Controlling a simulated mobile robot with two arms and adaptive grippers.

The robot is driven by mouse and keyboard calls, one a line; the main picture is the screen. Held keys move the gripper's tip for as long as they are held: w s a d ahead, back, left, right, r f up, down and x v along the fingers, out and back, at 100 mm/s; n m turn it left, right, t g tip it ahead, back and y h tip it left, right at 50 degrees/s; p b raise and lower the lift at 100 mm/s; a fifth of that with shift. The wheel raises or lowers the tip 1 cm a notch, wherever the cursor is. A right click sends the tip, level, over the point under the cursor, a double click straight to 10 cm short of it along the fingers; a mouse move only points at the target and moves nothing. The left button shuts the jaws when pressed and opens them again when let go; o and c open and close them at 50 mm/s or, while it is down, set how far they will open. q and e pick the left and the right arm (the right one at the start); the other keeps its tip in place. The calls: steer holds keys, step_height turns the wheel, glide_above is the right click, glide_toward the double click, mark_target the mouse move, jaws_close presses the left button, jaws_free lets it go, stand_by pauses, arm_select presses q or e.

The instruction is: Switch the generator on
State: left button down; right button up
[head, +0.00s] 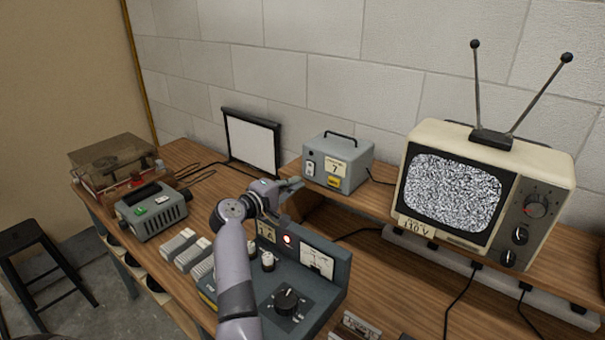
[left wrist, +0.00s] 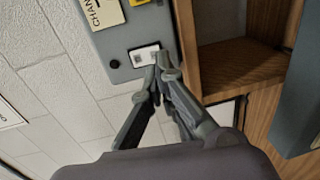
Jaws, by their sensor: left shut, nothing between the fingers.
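A grey metal box with a black handle (head: 345,172), which may be the generator, stands on the raised wooden shelf. Its front has a label with a 7, a yellow sticker and a small white switch plate (head: 310,168) at its left. In the left wrist view the switch plate (left wrist: 143,55) sits on the grey front below a cream label. My left gripper (head: 294,184) is shut and empty, its fingertips (left wrist: 157,78) close to the lower edge of the plate; I cannot tell whether they touch. The right gripper is not in view.
A television (head: 475,190) showing static stands at right on the shelf. A grey control console (head: 328,285) with a glowing lamp and knob lies below my left arm. A grey-green device (head: 152,210) and a clear-lidded turntable (head: 110,160) stand at left. A small screen (head: 252,143) leans behind.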

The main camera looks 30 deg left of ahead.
mark_target(310, 175)
arm_select(q)
steer(key=w+p, duration=0.1)
steer(key=w, duration=0.2)
steer(key=shift+w+d+f, duration=0.1)
steer(key=shift+w+d, duration=0.05)
steer(key=shift+w+f, duration=0.15)
steer(key=shift+w, duration=0.25)
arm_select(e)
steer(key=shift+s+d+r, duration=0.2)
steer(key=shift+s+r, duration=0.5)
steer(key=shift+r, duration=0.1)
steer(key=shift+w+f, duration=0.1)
arm_select(q)
steer(key=shift+f+b, duration=0.2)
steer(key=shift+b, duration=0.15)
steer(key=b, duration=0.2)
steer(key=shift+w+f+t+b, duration=0.3)
steer(key=shift+f+b, duration=0.05)
steer(key=shift+r+p, duration=0.45)
steer(key=shift+p, duration=0.1)
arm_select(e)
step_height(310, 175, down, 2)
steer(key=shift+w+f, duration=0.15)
arm_select(q)
steer(key=shift+d, duration=0.1)
